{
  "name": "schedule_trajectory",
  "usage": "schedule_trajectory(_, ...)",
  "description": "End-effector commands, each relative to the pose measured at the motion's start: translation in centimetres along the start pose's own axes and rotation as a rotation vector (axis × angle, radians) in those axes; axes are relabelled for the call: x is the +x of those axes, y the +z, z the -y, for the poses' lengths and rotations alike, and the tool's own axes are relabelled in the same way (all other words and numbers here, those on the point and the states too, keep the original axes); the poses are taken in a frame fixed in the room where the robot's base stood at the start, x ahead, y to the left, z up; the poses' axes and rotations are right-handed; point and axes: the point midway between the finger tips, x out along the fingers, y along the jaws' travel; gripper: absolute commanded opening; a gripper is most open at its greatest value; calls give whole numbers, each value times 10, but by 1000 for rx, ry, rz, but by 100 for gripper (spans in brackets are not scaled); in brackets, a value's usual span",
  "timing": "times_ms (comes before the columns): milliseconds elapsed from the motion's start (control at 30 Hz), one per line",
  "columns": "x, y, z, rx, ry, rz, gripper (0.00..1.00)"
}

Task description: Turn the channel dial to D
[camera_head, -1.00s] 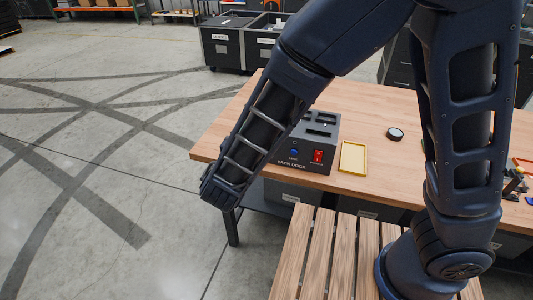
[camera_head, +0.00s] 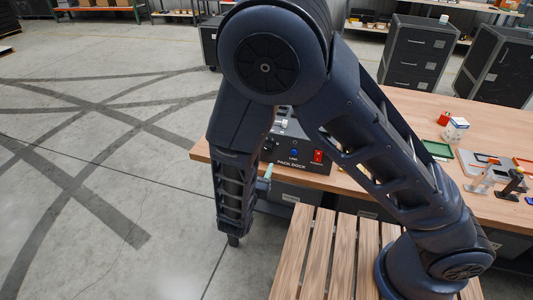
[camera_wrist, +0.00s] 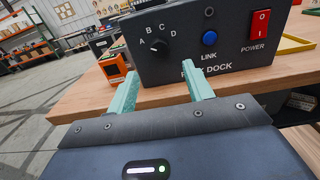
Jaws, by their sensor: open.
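The pack dock (camera_wrist: 215,63) is a dark grey box on the wooden table, with its front panel facing my gripper. It also shows in the head view (camera_head: 292,163), partly behind my arm. Its black channel dial (camera_wrist: 158,46) has the letters A, B, C and D around its upper side. The dial's mark seems to be at the left near A, but it is too small to be sure. My gripper (camera_wrist: 161,69) is open and empty, its two teal fingers apart in front of the panel, below the dial. In the head view my arm hides most of the gripper.
A blue LINK button (camera_wrist: 209,38) and a red POWER switch (camera_wrist: 260,25) sit right of the dial. An orange device (camera_wrist: 116,64) stands just left of the dock. A yellow tray (camera_wrist: 298,43) lies to the right. The floor left of the table is clear.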

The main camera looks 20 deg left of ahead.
Motion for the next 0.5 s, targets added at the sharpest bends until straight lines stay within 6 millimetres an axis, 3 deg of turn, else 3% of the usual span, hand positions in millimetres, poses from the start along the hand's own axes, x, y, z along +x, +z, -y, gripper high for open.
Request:
schedule_trajectory(200, 39, 0, 0, -2, -2, 1, 51)
schedule_trajectory(500, 72, 0, 0, -2, 0, -1, 51)
